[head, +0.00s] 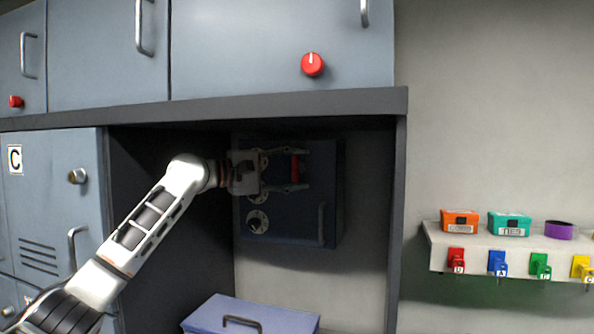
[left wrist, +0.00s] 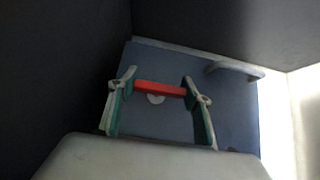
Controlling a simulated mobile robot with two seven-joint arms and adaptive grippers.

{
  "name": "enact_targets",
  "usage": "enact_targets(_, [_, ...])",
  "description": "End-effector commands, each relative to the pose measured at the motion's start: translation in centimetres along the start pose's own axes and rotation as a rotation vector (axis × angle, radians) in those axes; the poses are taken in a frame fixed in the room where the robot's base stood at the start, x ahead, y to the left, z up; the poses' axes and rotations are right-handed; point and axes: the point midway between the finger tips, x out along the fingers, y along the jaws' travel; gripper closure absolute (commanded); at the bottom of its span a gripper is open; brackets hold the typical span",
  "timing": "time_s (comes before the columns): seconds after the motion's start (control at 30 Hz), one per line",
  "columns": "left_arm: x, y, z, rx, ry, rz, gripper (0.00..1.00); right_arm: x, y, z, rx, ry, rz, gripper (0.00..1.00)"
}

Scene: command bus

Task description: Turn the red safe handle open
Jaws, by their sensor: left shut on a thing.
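The safe (head: 327,180) is a dark blue box inside the open compartment, with a round dial (head: 258,221) low on its left and a pull handle near its right edge. The safe's door also shows in the left wrist view (left wrist: 235,120). The red safe handle (head: 295,168) stands upright in the head view. In the left wrist view the red handle (left wrist: 160,89) spans from one finger to the other. My left gripper (head: 302,169) is shut on the red handle, its fingers at the bar's two ends. My right gripper is not in view.
The compartment has a dark left wall and a top edge (head: 250,104) close above my arm. A blue box (head: 245,314) with a handle sits below. At right, a shelf (head: 434,238) holds an orange box, a teal box and a purple ring, with several coloured tagged hooks.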

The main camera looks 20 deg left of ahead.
Motion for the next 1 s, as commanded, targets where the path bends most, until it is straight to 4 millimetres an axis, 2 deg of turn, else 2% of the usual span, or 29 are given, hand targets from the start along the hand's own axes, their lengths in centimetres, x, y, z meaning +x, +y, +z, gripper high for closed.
enact_targets(0.33, [0.1,-0.1,0.1,0.001,-0.001,-0.002,0.72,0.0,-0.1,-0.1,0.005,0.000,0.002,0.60])
enact_targets(0.37, [0.1,-0.1,0.1,0.001,-0.001,-0.002,0.43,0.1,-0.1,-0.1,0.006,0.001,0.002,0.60])
enact_targets(0.4, [0.1,-0.1,0.1,0.001,-0.001,-0.002,0.33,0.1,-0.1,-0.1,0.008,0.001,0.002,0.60])
enact_targets(0.77, [-0.1,0.0,0.0,0.001,0.000,-0.001,0.33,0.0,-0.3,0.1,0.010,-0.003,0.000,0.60])
enact_targets(0.87, [-1.0,0.0,-0.1,0.003,0.001,-0.001,0.33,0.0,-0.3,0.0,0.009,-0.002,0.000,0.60])
enact_targets(1.0, [-3.1,-0.1,-0.1,0.003,0.001,-0.003,0.33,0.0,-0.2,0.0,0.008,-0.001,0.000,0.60])
